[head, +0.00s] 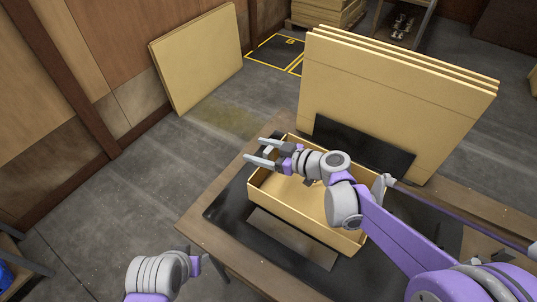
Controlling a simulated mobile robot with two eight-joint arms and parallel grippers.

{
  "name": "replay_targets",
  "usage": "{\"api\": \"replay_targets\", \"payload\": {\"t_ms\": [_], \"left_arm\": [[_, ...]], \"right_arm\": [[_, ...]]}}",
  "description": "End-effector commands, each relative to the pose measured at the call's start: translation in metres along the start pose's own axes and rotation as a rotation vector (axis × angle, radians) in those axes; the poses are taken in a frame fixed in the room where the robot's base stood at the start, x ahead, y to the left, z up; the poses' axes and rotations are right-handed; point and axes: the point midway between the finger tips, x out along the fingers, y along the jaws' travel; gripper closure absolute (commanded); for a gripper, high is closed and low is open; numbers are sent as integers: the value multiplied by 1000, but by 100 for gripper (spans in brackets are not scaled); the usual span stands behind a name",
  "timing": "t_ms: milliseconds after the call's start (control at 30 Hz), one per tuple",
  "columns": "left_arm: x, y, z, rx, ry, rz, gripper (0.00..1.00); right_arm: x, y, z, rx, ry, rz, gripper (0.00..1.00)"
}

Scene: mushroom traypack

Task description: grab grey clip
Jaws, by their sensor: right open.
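My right gripper (254,150) is open above the far left corner of an open cardboard tray (318,233). Its two pale fingers point left and are spread apart. A small light grey piece (268,151) shows between the fingers near the tray's corner; I cannot tell whether it is the grey clip or part of the gripper. My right arm covers much of the tray's right side and interior. My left gripper (196,265) is at the bottom left, off the table; its fingers cannot be made out.
The tray stands on a black mat (228,208) on a wooden table (196,228). Large cardboard sheets (390,95) stand upright behind it, with a black panel (362,146) in front. Small dark items (503,256) lie at the table's right. Another board (197,58) leans on the wall.

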Motion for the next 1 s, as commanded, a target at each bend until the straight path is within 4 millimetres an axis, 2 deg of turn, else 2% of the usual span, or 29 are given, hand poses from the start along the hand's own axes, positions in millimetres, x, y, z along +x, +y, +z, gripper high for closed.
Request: {"api": "replay_targets", "payload": {"t_ms": [233, 633, 1000], "left_arm": [[0, 0, 0, 0, 0, 0, 50], [0, 0, 0, 0, 0, 0, 50], [-2, 0, -1, 0, 1, 0, 50]], "right_arm": [[1, 0, 0, 0, 0, 1, 27], [1, 0, 0, 0, -1, 1, 99], [-1, 0, -6, 0, 0, 1, 100]]}}
